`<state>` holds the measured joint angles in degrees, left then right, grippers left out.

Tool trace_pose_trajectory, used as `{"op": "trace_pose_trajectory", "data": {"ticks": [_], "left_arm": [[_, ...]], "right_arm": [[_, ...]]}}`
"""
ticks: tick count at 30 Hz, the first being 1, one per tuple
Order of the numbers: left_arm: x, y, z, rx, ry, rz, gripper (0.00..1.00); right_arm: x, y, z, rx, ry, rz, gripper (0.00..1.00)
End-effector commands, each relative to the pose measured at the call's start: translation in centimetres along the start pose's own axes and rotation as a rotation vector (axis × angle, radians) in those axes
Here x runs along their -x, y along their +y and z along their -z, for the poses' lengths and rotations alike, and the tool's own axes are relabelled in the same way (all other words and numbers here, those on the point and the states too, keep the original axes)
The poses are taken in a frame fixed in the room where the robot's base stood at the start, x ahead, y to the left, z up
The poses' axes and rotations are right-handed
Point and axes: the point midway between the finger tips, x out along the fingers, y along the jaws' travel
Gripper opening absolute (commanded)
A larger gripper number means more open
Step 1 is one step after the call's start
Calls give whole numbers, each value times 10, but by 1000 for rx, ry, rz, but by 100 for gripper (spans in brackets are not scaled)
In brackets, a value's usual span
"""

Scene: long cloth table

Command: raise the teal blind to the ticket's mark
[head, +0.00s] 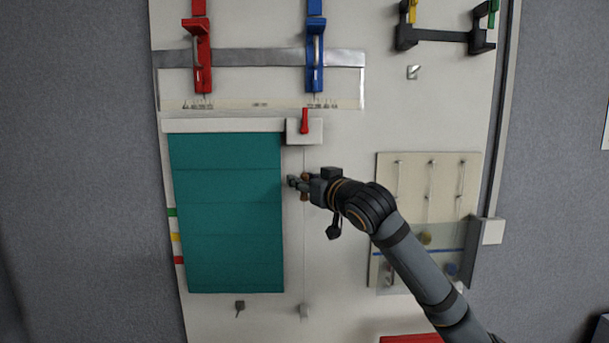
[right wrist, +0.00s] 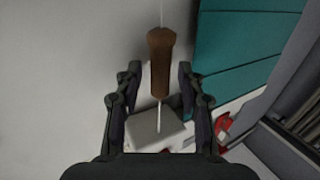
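The teal blind (head: 228,215) hangs lowered on the board at the left of the head view. Green (head: 172,212), yellow (head: 175,237) and red (head: 179,260) marks show along its left edge. A thin cord hangs right of the blind from a white box (head: 312,131) with a red lever (head: 304,120). My right gripper (head: 298,183) is at this cord. In the right wrist view, a brown cord knob (right wrist: 160,55) lies between its open fingers (right wrist: 158,75), with gaps on both sides. I cannot make out a ticket. My left gripper is out of view.
Red (head: 203,60) and blue (head: 315,62) clamps sit above the blind. A hook (head: 240,306) and a small grey block (head: 304,311) are below it. A panel with several hooks (head: 430,165) stands right of my right gripper, partly behind my arm.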

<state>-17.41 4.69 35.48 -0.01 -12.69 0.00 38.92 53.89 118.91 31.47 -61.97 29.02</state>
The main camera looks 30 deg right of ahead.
Motion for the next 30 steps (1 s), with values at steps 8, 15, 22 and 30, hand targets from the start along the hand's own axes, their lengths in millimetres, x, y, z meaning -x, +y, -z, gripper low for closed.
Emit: {"op": "trace_pose_trajectory", "data": {"ticks": [8, 15, 22, 30], "left_arm": [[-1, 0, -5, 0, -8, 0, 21], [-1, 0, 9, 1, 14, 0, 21], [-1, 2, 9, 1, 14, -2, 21], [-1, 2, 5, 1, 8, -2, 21]], "right_arm": [[0, 0, 0, 0, 0, 0, 20], [0, 0, 0, 0, 1, 0, 0], [0, 0, 0, 0, 0, 0, 0], [0, 0, 0, 0, -1, 0, 0]]}}
